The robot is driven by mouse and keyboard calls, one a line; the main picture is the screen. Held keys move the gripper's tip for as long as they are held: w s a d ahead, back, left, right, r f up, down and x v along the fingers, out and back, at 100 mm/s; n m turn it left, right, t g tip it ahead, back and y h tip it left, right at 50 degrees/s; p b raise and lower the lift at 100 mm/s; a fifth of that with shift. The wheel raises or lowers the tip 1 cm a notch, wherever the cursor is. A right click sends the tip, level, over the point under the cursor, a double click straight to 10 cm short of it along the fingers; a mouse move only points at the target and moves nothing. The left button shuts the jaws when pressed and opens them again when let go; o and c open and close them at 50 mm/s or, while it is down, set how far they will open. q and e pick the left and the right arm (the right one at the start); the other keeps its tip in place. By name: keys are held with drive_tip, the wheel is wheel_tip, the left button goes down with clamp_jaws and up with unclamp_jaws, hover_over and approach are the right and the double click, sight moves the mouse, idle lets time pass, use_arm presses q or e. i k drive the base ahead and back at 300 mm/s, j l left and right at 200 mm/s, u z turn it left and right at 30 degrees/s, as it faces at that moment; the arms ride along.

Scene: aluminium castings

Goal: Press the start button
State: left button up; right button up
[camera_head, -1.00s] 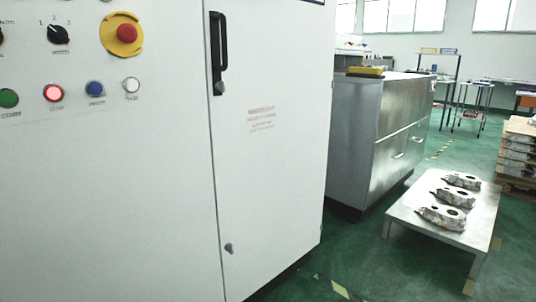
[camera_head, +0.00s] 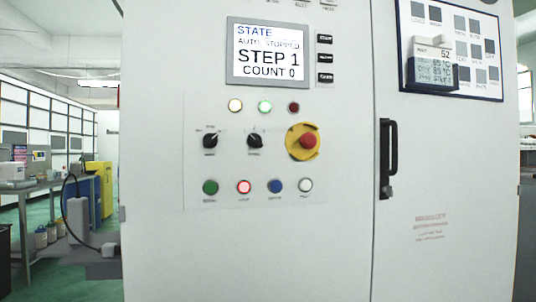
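The control panel (camera_head: 280,240) is on the front of a white cabinet, straight ahead in the head view. Its bottom row has a green button (camera_head: 210,187), a lit red button (camera_head: 244,187), a blue button (camera_head: 276,186) and a white button (camera_head: 305,185). Their labels are too small to read surely. A red emergency stop (camera_head: 309,141) on a yellow plate sits above right. The screen (camera_head: 268,52) reads STATE, AUTO STOPPED, STEP 1, COUNT 0. Neither of my grippers is in view.
Two black selector knobs and several indicator lamps (camera_head: 265,107) sit above the buttons. The cabinet door has a black handle (camera_head: 388,160). A bench (camera_head: 38,185) and a yellow machine (camera_head: 100,188) stand at the left. No obstacle shows in front of the panel.

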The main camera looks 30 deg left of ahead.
sight(210, 186)
drive_tip(key=u, duration=1.3)
